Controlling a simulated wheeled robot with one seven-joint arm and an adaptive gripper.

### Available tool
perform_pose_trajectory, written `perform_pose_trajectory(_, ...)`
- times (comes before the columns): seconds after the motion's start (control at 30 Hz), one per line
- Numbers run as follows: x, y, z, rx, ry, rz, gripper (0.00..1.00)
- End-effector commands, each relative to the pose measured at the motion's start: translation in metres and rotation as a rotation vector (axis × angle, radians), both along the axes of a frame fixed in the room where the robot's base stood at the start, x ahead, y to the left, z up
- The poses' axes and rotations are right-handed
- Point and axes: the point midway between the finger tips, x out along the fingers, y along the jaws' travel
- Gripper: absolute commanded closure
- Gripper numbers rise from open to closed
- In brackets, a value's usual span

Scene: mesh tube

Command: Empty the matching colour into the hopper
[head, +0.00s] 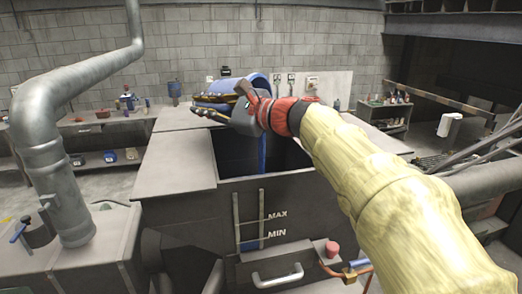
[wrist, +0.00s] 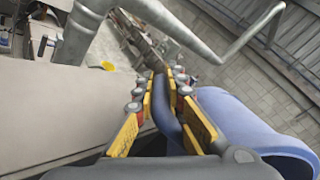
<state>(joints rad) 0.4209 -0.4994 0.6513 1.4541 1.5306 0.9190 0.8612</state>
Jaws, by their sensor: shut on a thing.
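My gripper (head: 205,103) is shut on the dark blue handle (wrist: 166,108) of a large blue container, seen over the hopper in the head view. The container (head: 262,82) is a rounded tub behind my fingers; in the wrist view its blue body (wrist: 235,112) lies right of the fingers, with a rim near the lower right corner. The grey hopper (head: 285,200) has a dark square opening below my gripper.
A large grey pipe (head: 55,150) rises at the left. A flat grey lid or panel (head: 178,160) lies left of the opening. A red knob (head: 332,249) and a handle (head: 278,276) are on the front. Shelves with small items stand along the back wall.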

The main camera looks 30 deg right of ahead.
Motion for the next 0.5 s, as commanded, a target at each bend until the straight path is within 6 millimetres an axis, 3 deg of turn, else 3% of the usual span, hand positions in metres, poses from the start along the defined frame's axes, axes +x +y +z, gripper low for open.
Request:
perform_pose_trajectory(0.43,-0.0049,-0.0013,0.0021,0.009,-0.055,0.0,1.0)
perform_pose_trajectory(0.5,-0.0076,-0.0003,0.0095,0.004,-0.069,-0.001,1.0)
